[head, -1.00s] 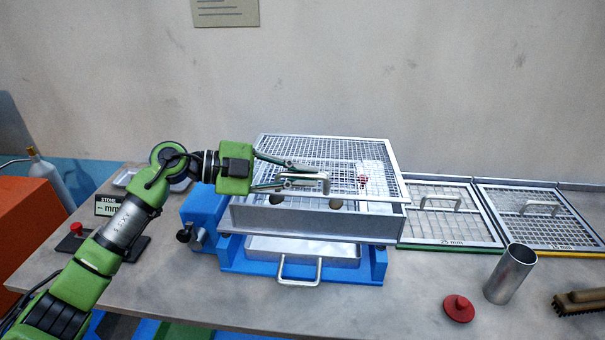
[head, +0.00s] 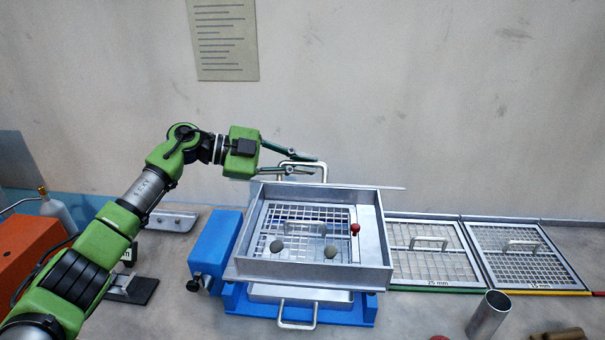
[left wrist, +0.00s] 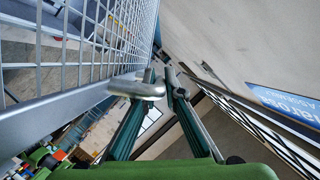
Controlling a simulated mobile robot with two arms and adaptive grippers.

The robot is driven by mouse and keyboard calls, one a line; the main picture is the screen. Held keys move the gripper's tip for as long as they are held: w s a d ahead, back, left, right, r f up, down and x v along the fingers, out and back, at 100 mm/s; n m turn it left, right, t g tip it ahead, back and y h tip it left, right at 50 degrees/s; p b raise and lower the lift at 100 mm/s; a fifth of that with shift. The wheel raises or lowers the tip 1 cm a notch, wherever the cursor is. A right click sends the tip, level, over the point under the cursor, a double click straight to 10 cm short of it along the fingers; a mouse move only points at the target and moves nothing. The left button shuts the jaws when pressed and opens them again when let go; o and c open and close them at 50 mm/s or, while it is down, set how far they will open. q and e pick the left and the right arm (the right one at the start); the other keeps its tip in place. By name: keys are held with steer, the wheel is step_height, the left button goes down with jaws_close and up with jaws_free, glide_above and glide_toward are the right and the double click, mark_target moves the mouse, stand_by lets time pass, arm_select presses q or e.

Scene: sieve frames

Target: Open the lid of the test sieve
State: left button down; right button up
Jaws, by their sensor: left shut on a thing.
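The test sieve is a grey metal box (head: 310,273) on a blue base, and I can see down into it. Its mesh lid (head: 392,187) is raised at the back and shows almost edge-on, as a thin bar. The lid's bent metal handle (head: 323,168) stands up behind that edge. My left gripper (head: 312,168) is shut on the handle. In the left wrist view the handle (left wrist: 137,89) lies at the fingertips (left wrist: 160,75), with the lid's mesh (left wrist: 90,42) on the left. My right gripper is not in view.
Two grey stones (head: 330,253) and a red ball (head: 355,229) are inside the box. Spare mesh frames (head: 480,289) lie to the right. A metal cup (head: 488,318) stands in front of them. A wall with a notice (head: 228,40) is behind.

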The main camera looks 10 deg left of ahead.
arm_select(q)
steer(key=shift+w+r, duration=0.3)
steer(key=shift+w, duration=0.05)
